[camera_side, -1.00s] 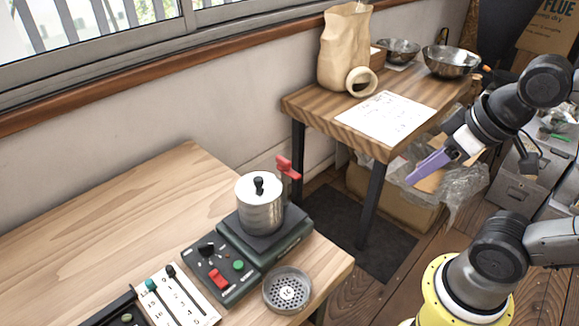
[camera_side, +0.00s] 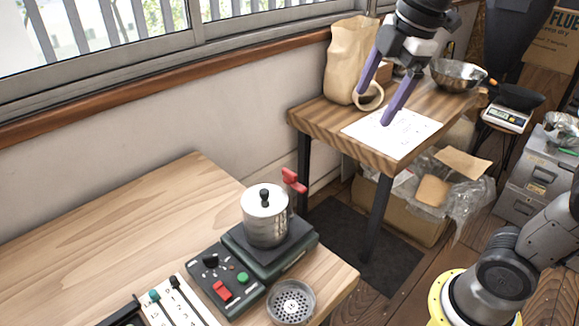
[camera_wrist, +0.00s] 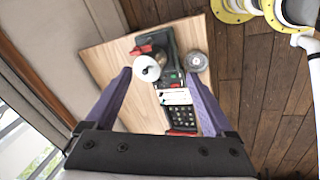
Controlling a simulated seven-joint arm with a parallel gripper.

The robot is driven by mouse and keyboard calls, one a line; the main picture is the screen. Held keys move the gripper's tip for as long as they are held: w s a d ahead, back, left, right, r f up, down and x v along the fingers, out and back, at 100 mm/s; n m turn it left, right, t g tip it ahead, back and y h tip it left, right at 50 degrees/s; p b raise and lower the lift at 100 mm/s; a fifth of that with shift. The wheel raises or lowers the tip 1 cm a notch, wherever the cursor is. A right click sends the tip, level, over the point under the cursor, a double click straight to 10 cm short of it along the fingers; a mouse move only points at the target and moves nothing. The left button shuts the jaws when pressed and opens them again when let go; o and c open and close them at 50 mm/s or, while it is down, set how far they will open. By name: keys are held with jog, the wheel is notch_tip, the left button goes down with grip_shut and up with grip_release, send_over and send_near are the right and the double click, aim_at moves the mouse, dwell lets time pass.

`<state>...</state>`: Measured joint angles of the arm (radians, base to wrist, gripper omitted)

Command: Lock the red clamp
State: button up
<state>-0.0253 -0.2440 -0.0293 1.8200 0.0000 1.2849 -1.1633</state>
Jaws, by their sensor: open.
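The red clamp (camera_side: 294,181) stands up behind the metal canister at the back of the machine on the near table; it is a small red handle at a raised angle. In the wrist view the red clamp (camera_wrist: 142,50) shows as a red piece beside the canister. The silver canister (camera_side: 265,222) with a black knob stands on the dark green machine (camera_side: 262,252). My gripper (camera_side: 374,108) has purple fingers, spread apart and empty. It hangs high, beyond the clamp, in front of the far table. Its fingers (camera_wrist: 162,85) frame the machine from above in the wrist view.
A red switch (camera_side: 222,291), a green button and a round perforated dish (camera_side: 291,302) sit near the machine. The far table (camera_side: 318,112) holds a paper bag (camera_side: 351,60), a paper sheet and bowls. The wall and window lie behind. The near table's left side is clear.

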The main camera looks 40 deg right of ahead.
jog(key=w+n+g, duration=0.1)
jog(key=w+n, duration=0.1)
jog(key=w, duration=0.5)
jog(key=n+g, duration=0.2)
jog(key=g, duration=0.1)
send_over(289, 171)
notch_tip(289, 171, down, 10)
notch_tip(289, 171, down, 14)
jog(key=shift+r, duration=0.25)
jog(key=c, duration=1.4)
